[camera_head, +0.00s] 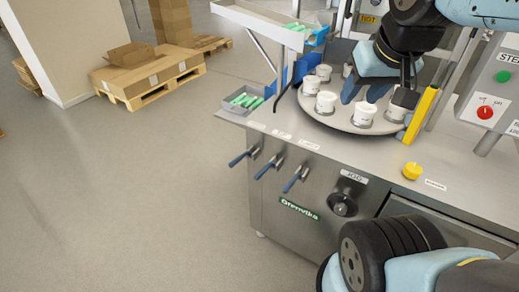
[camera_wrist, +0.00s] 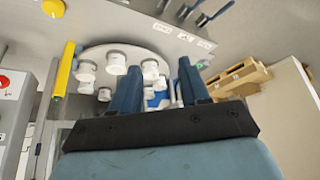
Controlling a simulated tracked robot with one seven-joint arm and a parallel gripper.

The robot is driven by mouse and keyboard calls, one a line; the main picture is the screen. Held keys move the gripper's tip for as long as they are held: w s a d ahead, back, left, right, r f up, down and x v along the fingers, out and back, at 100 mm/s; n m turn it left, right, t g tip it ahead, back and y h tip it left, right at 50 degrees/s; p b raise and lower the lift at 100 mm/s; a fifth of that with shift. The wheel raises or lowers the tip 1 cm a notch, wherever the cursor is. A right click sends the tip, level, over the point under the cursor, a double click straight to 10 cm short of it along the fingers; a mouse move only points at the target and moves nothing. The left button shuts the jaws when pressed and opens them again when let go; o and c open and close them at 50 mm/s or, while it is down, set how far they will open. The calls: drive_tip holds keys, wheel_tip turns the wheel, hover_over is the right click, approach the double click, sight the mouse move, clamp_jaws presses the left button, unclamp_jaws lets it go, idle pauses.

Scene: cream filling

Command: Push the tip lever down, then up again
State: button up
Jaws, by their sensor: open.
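Three levers with blue handles stick out from the front of the steel machine: a left one (camera_head: 243,157), a middle one (camera_head: 269,165) and a right one (camera_head: 295,179). Small labels sit on the edge above them, too small to read, so I cannot tell which is the tip lever. My gripper (camera_head: 365,93) is open and empty above the round table with white cups, up and to the right of the levers and apart from them. In the wrist view its two blue fingers (camera_wrist: 158,72) stand apart, and the levers (camera_wrist: 207,14) show at the top edge.
The round table (camera_head: 345,122) carries several white cups (camera_head: 326,102) close below my gripper. A yellow post (camera_head: 421,115) stands right of it. A grey tray (camera_head: 240,104) is at the left corner. A jog knob (camera_head: 343,205) and yellow button (camera_head: 412,171) are nearby. Floor before the levers is clear.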

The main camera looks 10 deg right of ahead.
drive_tip(key=shift+w, duration=0.15)
drive_tip(key=shift+w+a, duration=0.1)
drive_tip(key=shift+w, duration=0.05)
drive_tip(key=m+g+h, duration=0.2)
drive_tip(key=m+g, duration=0.5)
hover_over(262, 170)
drive_tip(key=w+a, duration=0.2)
drive_tip(key=w+a+f+x, duration=0.1)
drive_tip(key=a+x, duration=0.1)
drive_tip(key=x, duration=1)
drive_tip(key=w+a+x, duration=0.2)
drive_tip(key=x, duration=2.2)
drive_tip(key=shift+s+a+f, duration=0.15)
drive_tip(key=shift+a+f, duration=0.1)
drive_tip(key=shift+f, duration=0.2)
clamp_jaws()
